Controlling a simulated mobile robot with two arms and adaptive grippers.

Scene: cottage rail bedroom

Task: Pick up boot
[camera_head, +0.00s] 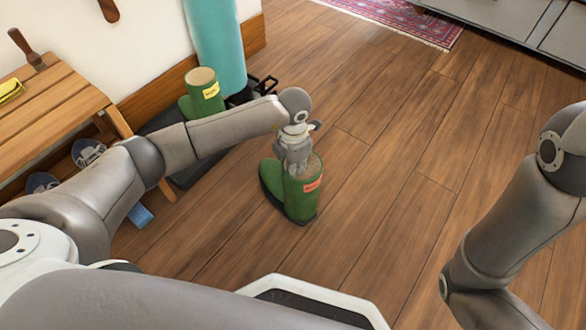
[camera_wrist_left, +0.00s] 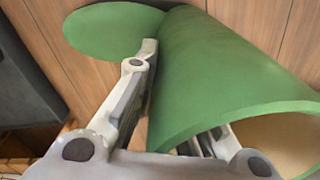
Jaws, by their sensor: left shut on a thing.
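A green boot (camera_head: 302,200) with a red label stands upright on or just above the wooden floor in the middle of the head view. I cannot tell whether its sole touches the floor. My left gripper (camera_head: 297,158) is at its top opening, shut on the boot's shaft wall. In the left wrist view the green boot (camera_wrist_left: 220,70) fills the right side, with one finger outside the shaft and the other inside the opening. A second green boot (camera_head: 206,92) with a yellow label stands farther back. My right arm is at the right, its gripper out of view.
A wooden bench (camera_head: 50,105) stands at the left, with blue shoes (camera_head: 88,152) under it. A dark mat (camera_head: 195,172) and a tall teal object (camera_head: 216,45) are by the wall. A red rug (camera_head: 405,18) lies far back. Floor right of the boot is clear.

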